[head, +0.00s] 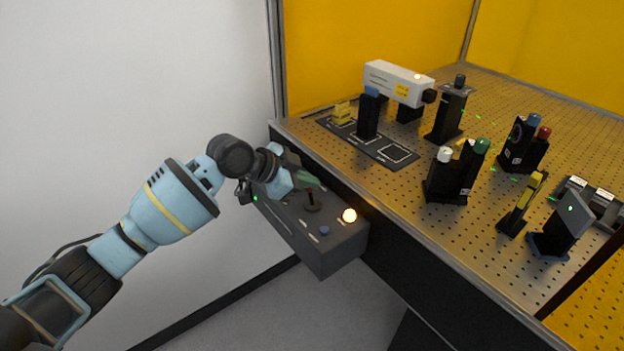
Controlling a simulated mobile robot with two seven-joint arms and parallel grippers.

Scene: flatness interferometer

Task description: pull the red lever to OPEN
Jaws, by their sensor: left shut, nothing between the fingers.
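A dark grey control box (330,251) hangs at the left edge of the optical table. A short dark lever (311,197) on a round base stands up from its top; I cannot make out red on it, and its top is partly hidden by my gripper. My left gripper (312,181) is shut and empty, with its greenish fingertips over the box, close by the lever's upper end. I cannot tell whether they touch it. The labels on the box are too small to read. My right gripper is not in view.
The box also carries a lit amber lamp (349,215) and a blue knob (324,230). The perforated table (470,245) behind holds a white laser (392,77) and several black optic mounts. A yellow panel (370,40) stands behind. Left of the box is open floor.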

